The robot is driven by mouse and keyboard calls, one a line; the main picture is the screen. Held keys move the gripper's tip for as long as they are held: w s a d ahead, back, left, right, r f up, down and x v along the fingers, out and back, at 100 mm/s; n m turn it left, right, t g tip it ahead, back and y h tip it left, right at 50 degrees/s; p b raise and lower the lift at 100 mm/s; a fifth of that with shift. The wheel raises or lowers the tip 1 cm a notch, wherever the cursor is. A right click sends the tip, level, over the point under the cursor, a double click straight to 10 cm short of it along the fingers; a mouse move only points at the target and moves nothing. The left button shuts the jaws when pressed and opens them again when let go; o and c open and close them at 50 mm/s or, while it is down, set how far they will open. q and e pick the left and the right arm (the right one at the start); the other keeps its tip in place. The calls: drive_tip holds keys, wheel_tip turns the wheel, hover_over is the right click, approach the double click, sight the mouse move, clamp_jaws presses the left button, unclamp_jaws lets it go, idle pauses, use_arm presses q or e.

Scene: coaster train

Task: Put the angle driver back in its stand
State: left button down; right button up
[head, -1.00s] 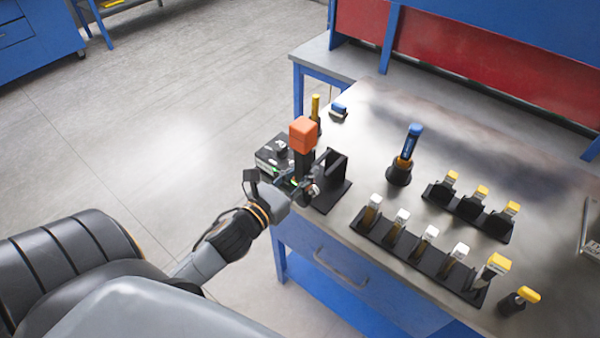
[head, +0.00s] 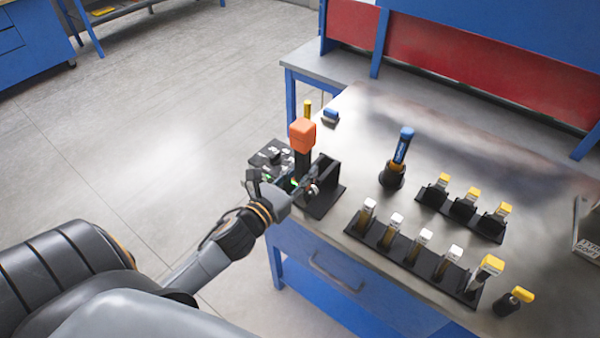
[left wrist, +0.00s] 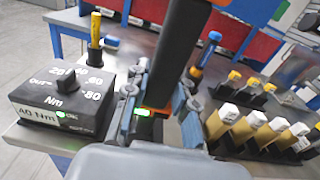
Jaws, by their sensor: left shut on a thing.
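The angle driver, a black upright tool with an orange block on top (head: 302,134), is held at the near left corner of the bench. My left gripper (head: 300,185) is shut on its black lower body, which also shows between the fingers in the left wrist view (left wrist: 178,55) with a green light low down. A black stand with upright walls (head: 326,187) is on the bench just right of the gripper. The driver is close beside it and partly overlaps it in the head view; I cannot tell whether they touch. The driver's lower end is hidden by the gripper. My right gripper is not in view.
A black torque box with a knob (left wrist: 65,100) stands left of the driver, with a yellow-handled tool (head: 307,109) behind. A blue-handled tool (head: 402,146) stands in a black holder. Racks of yellow- and white-topped tools (head: 410,250) fill the right. The mid-back bench is clear.

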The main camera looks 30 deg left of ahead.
use_arm(q)
drive_tip(key=w, duration=0.6)
drive_tip(key=shift+w+d+r, duration=0.15)
drive_tip(key=shift+d+r, duration=0.05)
drive_tip(key=shift+r, duration=0.05)
idle(1.8)
drive_tip(key=shift+p, duration=0.4)
drive_tip(key=shift+f+b, duration=0.7)
drive_tip(key=shift+f, duration=0.15)
idle(1.3)
drive_tip(key=c, duration=1)
unclamp_jaws()
drive_tip(key=shift+f, duration=0.35)
drive_tip(key=s, duration=0.8)
drive_tip(key=s+a+r, duration=0.1)
drive_tip(key=s, duration=0.3)
drive_tip(key=shift+s, duration=0.1)
